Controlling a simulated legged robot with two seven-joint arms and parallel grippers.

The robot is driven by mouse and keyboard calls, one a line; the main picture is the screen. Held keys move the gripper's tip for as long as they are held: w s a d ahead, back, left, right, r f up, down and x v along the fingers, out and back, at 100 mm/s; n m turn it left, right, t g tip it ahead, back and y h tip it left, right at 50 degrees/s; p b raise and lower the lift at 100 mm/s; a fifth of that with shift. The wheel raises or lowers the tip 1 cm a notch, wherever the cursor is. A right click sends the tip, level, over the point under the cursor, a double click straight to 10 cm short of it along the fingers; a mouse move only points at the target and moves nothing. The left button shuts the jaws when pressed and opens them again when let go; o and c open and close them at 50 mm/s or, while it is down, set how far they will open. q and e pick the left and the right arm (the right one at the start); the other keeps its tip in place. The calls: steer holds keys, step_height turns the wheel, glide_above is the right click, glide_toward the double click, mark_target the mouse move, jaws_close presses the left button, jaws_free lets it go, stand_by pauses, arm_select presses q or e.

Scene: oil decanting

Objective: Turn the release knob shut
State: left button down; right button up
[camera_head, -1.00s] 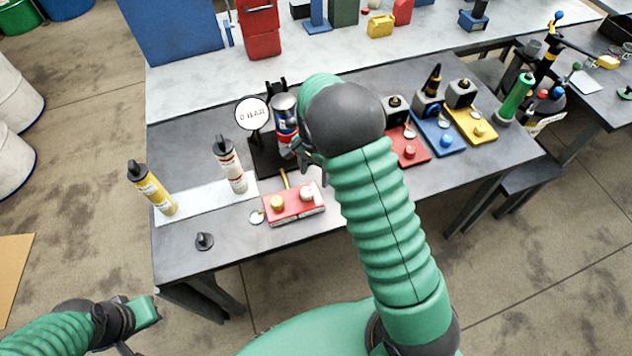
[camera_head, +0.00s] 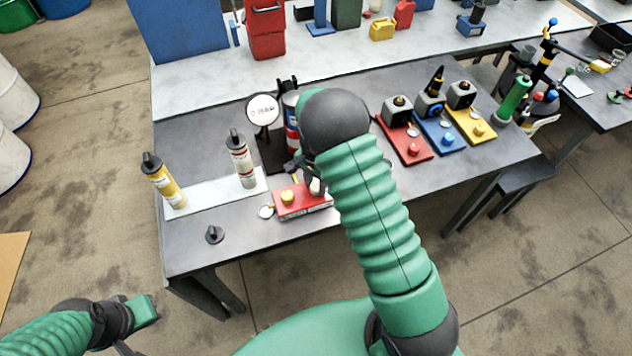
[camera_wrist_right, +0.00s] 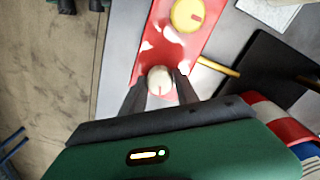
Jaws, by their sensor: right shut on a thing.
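A red control box (camera_head: 305,212) lies on the dark bench. It carries a yellow knob (camera_head: 287,196) and a cream-white knob (camera_head: 316,187). I cannot read which is labelled release. My right gripper (camera_wrist_right: 161,79) is shut on the white knob, with one dark finger on each side. In the head view my right arm partly hides it. My left gripper (camera_head: 143,311) is at the lower left, away from the bench; its jaws are unclear.
A black stand with a round gauge (camera_head: 263,110) and a can (camera_head: 291,122) is just behind the box. Cartridges, one yellow (camera_head: 164,182) and one white (camera_head: 241,160), stand on a white mat (camera_head: 212,197). Red, blue and yellow bases are to the right.

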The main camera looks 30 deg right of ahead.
steer(key=shift+w+a+r, duration=0.2)
steer(key=shift+a+r, duration=0.15)
steer(key=shift+a, duration=0.35)
jaws_close()
steer(key=shift+s+r, duration=0.1)
steer(key=shift+d, duration=0.85)
steer(key=shift+a, duration=0.2)
arm_select(q)
steer(key=shift+s+a, duration=0.35)
steer(key=shift+a, duration=0.1)
